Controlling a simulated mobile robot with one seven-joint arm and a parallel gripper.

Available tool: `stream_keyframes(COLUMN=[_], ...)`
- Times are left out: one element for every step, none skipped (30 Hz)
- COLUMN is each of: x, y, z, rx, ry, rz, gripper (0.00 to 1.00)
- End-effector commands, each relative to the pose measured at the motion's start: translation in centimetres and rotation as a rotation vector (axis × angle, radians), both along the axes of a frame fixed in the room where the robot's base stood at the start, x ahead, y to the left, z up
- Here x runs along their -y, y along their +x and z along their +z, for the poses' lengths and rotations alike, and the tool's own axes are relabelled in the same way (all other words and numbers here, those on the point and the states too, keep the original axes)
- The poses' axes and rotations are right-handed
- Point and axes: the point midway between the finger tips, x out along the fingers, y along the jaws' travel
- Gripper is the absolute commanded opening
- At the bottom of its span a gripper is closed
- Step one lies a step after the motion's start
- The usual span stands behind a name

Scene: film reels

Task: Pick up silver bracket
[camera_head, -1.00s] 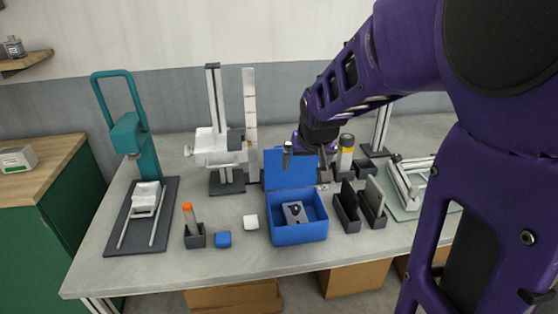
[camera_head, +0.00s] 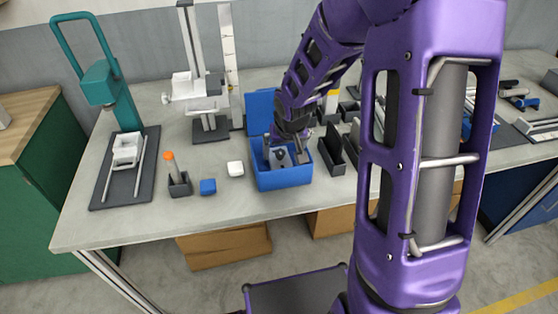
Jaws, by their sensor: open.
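The silver bracket (camera_head: 281,161) lies inside the open blue box (camera_head: 284,181) near the middle of the bench. It is small in the view, and my gripper partly covers it. My gripper (camera_head: 284,157) points down into the blue box with its fingers apart, one on the left and one on the right of the bracket. I cannot tell whether the fingers touch it. The box's raised lid (camera_head: 258,108) stands behind, partly hidden by my arm.
A white block (camera_head: 235,169), a blue block (camera_head: 208,187) and a dark holder (camera_head: 180,185) with an orange-tipped item stand left of the box. A dark upright slot holder (camera_head: 332,152) is close on the right. A teal press (camera_head: 105,85) stands far left.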

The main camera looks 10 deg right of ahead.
Motion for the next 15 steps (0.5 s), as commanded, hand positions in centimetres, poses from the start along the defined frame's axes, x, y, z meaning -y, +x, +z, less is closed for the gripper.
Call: stream_keyframes(x=[0.0,0.0,0.0,-0.1,-0.1,-0.2,-0.3,-0.4,-0.5,-0.5,-0.6,-0.5,-0.5,-0.5,-0.5], y=[0.1,0.2,0.2,0.3,0.4,0.5,0.6,0.7,0.9,1.1,1.2,1.4,1.6,1.7,1.8], z=[-0.5,-0.6,-0.7,-0.9,-1.2,-1.6,-2.1,-2.6,-3.2,-3.7,-4.1,-4.6,-4.9,-5.1,-5.3], rx=[-0.001,-0.001,-0.001,-0.001,-0.001,-0.001,-0.002,-0.003,-0.003,-0.003,-0.002,-0.002,-0.002,-0.002,0.000], ry=[-0.001,-0.001,0.000,0.000,0.000,0.001,0.000,0.000,0.000,-0.001,0.000,0.000,0.000,-0.001,-0.001], rz=[0.002,0.002,0.001,0.001,0.000,0.001,0.003,0.003,0.003,0.004,0.002,0.001,0.001,0.001,0.001], gripper=[1.00,1.00,1.00,1.00,1.00,1.00,1.00,1.00,1.00,1.00,1.00,1.00,1.00,1.00,1.00])
